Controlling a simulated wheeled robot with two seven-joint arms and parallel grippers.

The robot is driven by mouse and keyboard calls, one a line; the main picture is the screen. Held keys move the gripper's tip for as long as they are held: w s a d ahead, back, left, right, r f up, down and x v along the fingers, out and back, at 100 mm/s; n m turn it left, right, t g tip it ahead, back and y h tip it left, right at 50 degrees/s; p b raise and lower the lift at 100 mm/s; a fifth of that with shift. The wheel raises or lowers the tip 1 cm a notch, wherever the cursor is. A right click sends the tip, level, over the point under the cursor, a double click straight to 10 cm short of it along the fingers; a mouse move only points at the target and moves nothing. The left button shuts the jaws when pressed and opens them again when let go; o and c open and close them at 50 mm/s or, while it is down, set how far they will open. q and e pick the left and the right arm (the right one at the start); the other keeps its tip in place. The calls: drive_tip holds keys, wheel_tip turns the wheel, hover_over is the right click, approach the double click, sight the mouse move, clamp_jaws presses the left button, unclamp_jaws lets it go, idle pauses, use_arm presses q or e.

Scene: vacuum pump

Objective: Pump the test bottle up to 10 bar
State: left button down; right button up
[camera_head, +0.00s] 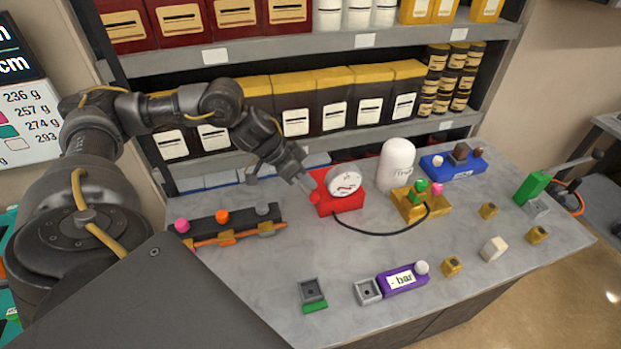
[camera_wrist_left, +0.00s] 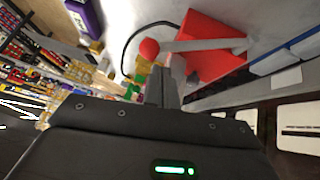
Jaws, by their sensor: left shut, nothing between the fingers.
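A red pump box (camera_head: 341,204) with a round white gauge (camera_head: 345,181) stands near the back of the bench. In the left wrist view the red box (camera_wrist_left: 207,62) has a grey lever (camera_wrist_left: 205,45) ending in a red ball knob (camera_wrist_left: 149,47). My left gripper (camera_head: 306,184) is shut and empty, close to the left side of the red box. In the left wrist view its fingertips (camera_wrist_left: 163,80) are close to the knob; contact cannot be told. The white test bottle (camera_head: 396,160) stands upright behind a gold valve block (camera_head: 421,207) with green and pink knobs. My right gripper is not in view.
A black hose (camera_head: 385,233) runs from the red box to the gold block. A purple "bar" display (camera_head: 402,281) lies in front. A dark rack (camera_head: 226,228) with coloured knobs is left, a blue block (camera_head: 452,164) right. Shelves stand behind. The bench middle is clear.

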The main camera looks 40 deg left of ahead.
sight(310, 195)
use_arm(q)
drive_tip(key=s+d+f+b, duration=0.1)
drive_tip(key=s+d+f, duration=0.1)
drive_tip(key=f, duration=0.3)
drive_tip(key=shift+s+d, duration=0.2)
drive_tip(key=shift+d, duration=0.5)
idle(4.5)
drive_tip(key=shift+w+a+r+p, duration=0.2)
drive_tip(key=shift+a+r+p, duration=0.1)
drive_tip(key=shift+r+p, duration=0.2)
drive_tip(key=shift+w+a+r+p, duration=0.2)
drive_tip(key=shift+a+r+p, duration=0.1)
drive_tip(key=shift+r+p, duration=0.2)
drive_tip(key=w+a+r+p, duration=0.3)
drive_tip(key=a+r+p, duration=0.1)
drive_tip(key=r+p, duration=0.2)
drive_tip(key=shift+a, duration=0.15)
idle(0.5)
